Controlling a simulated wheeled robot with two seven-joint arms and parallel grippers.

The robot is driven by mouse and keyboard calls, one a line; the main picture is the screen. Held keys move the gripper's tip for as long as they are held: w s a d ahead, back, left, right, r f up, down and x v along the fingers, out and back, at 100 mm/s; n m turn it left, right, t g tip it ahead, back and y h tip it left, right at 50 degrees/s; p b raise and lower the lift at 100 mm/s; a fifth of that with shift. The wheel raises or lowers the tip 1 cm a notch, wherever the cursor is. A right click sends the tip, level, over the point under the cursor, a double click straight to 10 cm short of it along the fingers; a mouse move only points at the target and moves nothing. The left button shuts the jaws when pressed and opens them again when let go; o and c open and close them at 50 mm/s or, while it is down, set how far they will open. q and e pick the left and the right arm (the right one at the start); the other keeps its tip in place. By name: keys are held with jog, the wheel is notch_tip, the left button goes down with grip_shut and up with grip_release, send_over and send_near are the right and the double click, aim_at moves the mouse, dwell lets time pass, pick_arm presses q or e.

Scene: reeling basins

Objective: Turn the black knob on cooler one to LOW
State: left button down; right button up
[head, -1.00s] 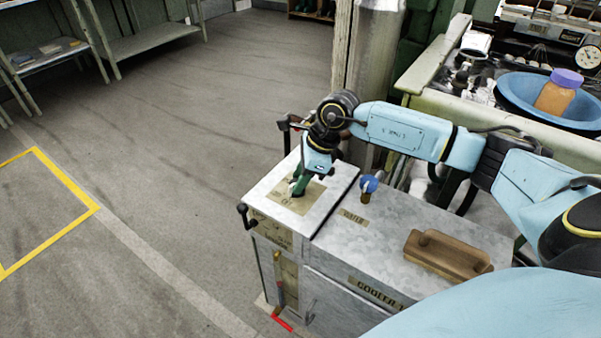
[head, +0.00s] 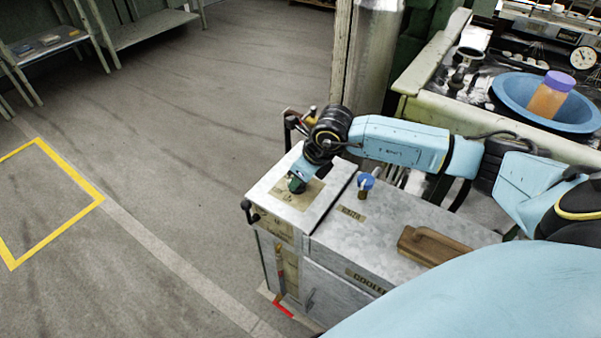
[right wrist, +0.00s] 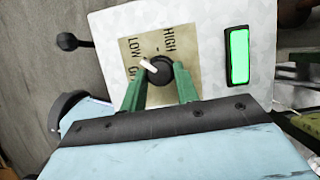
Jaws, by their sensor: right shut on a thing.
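Cooler one (head: 325,247) is a grey metal box standing in the middle of the head view. The black knob (right wrist: 160,74) sits on a tan label plate (right wrist: 170,44) on its top, seen in the right wrist view. Its white pointer is directed up-left, between the LOW mark and a partly hidden mark below it. HIGH is printed to the right. My right gripper (right wrist: 160,88) has its green fingers on either side of the knob and is shut on it. In the head view, the right gripper (head: 297,185) hides the knob. My left gripper is not in view.
A blue-topped valve (head: 366,182) beside a WATER label and a brown wooden handle (head: 430,246) are on the cooler's top. A lit green indicator (right wrist: 238,56) is right of the knob. A blue basin (head: 515,97) holds an orange bottle (head: 551,96). Floor at left is open.

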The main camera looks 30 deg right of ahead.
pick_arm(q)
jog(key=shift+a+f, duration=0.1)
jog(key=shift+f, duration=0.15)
pick_arm(e)
jog(key=o, duration=1)
jog(key=shift+c, duration=0.2)
jog(key=shift+s+d+r, duration=0.1)
jog(key=shift+s+r, duration=0.05)
jog(key=shift+r, duration=0.35)
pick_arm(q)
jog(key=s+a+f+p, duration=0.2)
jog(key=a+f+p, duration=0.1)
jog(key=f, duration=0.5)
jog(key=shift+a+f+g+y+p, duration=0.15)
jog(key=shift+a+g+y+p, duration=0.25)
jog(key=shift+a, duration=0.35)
pick_arm(e)
jog(key=v, duration=1.2)
jog(key=shift+r, duration=0.15)
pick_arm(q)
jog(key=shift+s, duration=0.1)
pick_arm(e)
jog(key=shift+s, duration=0.1)
